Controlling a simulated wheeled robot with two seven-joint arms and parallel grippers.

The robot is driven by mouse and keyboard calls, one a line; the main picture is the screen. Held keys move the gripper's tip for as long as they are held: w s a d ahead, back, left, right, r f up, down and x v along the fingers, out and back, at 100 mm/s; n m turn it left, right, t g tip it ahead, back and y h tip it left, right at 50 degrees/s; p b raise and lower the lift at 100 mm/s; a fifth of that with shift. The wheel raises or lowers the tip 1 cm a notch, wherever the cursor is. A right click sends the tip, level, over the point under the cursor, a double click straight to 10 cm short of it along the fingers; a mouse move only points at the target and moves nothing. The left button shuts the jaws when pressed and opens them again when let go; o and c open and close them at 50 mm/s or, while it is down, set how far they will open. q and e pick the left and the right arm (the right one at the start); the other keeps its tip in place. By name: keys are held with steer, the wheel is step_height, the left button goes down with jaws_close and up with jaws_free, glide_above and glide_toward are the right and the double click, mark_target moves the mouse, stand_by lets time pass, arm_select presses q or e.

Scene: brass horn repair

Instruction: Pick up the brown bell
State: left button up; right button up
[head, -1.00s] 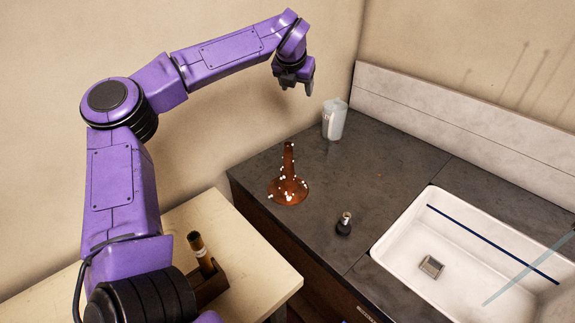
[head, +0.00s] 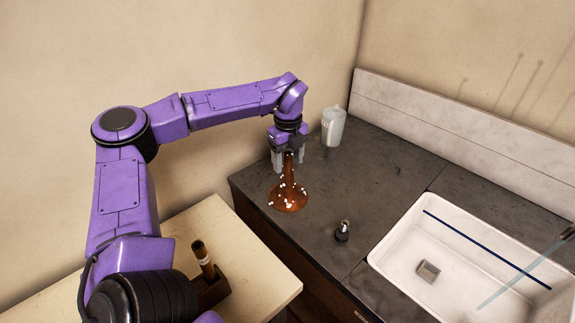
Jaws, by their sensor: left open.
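The brown bell (head: 289,194) stands on the dark counter with its wide flare down and its narrow end up. White specks dot its surface. My left gripper (head: 288,162) points down at the bell's narrow upper end and is open. Its fingers appear to be on either side of the stem, but whether they touch it I cannot tell. My right gripper is not in view.
A pale translucent jug (head: 333,126) stands behind and to the right of the bell. A small dark bottle (head: 342,232) stands to its front right. A white sink (head: 400,262) is at the right. A light table (head: 262,262) holds a brown block with a tube (head: 203,259).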

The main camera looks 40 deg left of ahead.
arm_select(q)
steer(key=shift+f, duration=0.25)
jaws_close()
